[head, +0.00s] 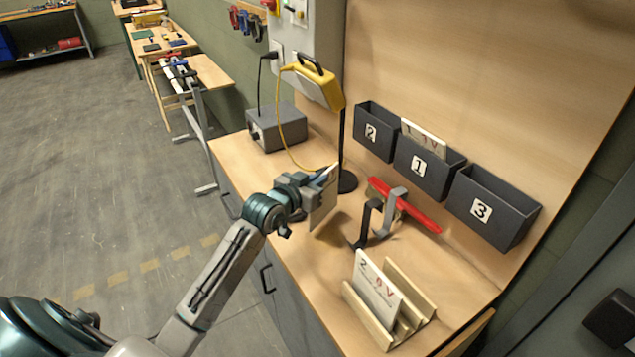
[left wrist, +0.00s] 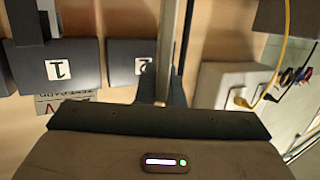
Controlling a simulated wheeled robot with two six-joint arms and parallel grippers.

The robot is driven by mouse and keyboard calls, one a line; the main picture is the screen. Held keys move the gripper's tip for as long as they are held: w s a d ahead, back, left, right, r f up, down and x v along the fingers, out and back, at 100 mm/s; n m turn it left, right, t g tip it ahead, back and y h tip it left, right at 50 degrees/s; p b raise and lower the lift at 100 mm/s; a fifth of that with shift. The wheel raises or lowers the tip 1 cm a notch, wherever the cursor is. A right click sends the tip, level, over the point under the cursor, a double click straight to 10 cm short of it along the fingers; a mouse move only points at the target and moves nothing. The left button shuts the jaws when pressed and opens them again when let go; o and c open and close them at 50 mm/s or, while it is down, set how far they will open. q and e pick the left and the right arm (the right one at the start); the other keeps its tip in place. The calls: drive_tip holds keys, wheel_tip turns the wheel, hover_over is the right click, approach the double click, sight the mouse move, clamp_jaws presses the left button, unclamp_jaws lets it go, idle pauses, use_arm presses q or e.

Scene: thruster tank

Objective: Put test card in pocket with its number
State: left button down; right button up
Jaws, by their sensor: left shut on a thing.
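My left gripper (head: 308,195) is shut on a thin test card (head: 324,204) and holds it upright above the bench, left of the pockets. Its number cannot be read. In the left wrist view the card (left wrist: 167,45) shows nearly edge-on between the fingers. Three dark pockets hang on the back panel: pocket 2 (head: 388,142), pocket 1 (head: 441,183) in the middle, and pocket 3 (head: 515,231) on the right. A card (head: 424,137) sticks out of pocket 1. Another card (head: 376,291) stands in the wooden rack (head: 425,302), starting with a 2. My right gripper is out of view.
A red bar (head: 414,212) rests on hooked supports (head: 366,226) between the rack and the pockets. A black-stemmed stand (head: 346,181) carries a yellow meter (head: 318,87); its yellow cable hangs behind my gripper. A grey box (head: 277,128) sits at the bench's far end.

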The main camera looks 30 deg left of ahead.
use_arm(q)
drive_tip(key=shift+s+f, duration=0.1)
drive_tip(key=shift+f, duration=0.6)
drive_tip(key=c, duration=2)
unclamp_jaws()
drive_tip(key=shift+f, duration=0.2)
drive_tip(key=o, duration=0.4)
drive_tip(key=shift+o, duration=0.2)
drive_tip(key=shift+r, duration=0.15)
